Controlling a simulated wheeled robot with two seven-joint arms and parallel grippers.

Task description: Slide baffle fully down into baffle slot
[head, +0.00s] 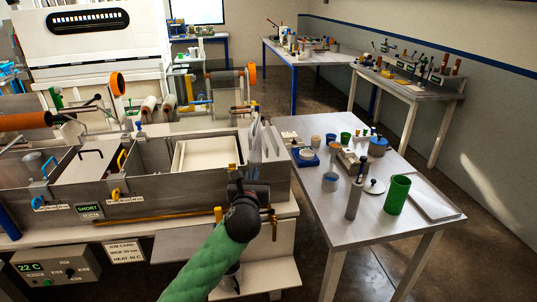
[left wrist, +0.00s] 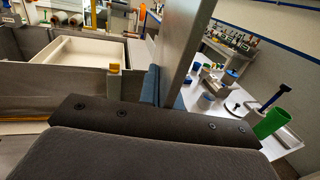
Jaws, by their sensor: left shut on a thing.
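My left arm in its green sleeve reaches up from the bottom of the head view to the right end of the bath. My left gripper (head: 242,186) is at the bath's front right corner, with its dark wrist toward me. In the left wrist view a tall grey plate (left wrist: 180,40), which looks like the baffle, stands upright, slightly tilted, at the blue-grey finger (left wrist: 151,86). My left gripper is shut on it. In the head view thin grey upright plates (head: 268,142) show just beyond the gripper. The plate's lower edge and the slot are hidden. My right gripper is not in view.
The metal bath (head: 190,195) holds a white tray (head: 208,143); yellow and blue clamps sit along its front. A white table (head: 425,222) at right carries a green cup (head: 397,194), a grey cylinder with a dark blue handle (head: 355,198), and several small containers. Floor shows between benches.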

